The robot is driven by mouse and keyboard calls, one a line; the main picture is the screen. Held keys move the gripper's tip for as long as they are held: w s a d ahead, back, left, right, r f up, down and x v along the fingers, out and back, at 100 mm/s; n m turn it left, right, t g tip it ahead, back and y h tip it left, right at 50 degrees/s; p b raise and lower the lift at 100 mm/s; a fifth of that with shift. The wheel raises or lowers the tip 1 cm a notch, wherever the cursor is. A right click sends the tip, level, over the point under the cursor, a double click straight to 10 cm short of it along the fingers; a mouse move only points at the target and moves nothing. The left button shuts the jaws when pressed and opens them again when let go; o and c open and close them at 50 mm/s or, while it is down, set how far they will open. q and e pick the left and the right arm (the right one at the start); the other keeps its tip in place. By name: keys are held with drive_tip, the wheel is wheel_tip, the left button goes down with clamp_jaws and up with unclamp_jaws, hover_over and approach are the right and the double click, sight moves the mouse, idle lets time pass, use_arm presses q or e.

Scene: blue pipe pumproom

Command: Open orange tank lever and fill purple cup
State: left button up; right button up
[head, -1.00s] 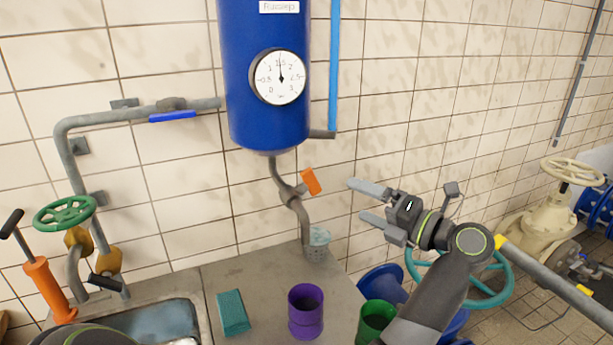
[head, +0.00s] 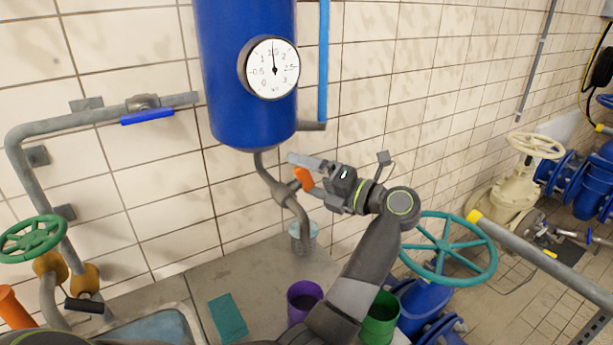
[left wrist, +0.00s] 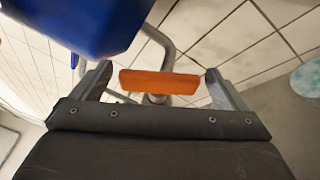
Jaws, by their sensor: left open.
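The blue tank (head: 245,110) hangs on the wall with a round gauge. Its outlet pipe curves down and carries the orange lever (head: 303,178). My left gripper (head: 297,170) is open at the lever. In the left wrist view the orange lever (left wrist: 160,82) lies across the gap between the two fingers, apart from at least the left one. The purple cup (head: 303,296) stands upright on the counter, in front of the pipe's mouth and not under it; my arm hides its lower right. My right gripper is not in view.
A teal sponge (head: 228,318) lies left of the purple cup. A green cup (head: 381,318) stands right, beside a teal handwheel (head: 447,248). The sink (head: 165,328) is at front left.

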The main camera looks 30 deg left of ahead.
use_arm(q)
drive_tip(key=c, duration=1)
drive_tip(key=shift+r+m+t+h+p, duration=0.4)
drive_tip(key=shift+h+p, duration=0.3)
drive_tip(key=shift+p, duration=0.4)
drive_tip(key=shift+f+m+h+p, duration=0.3)
drive_tip(key=shift+m+h+p, duration=0.2)
drive_tip(key=shift+m+p, duration=0.1)
drive_tip(key=shift+f, duration=0.1)
drive_tip(key=o, duration=1)
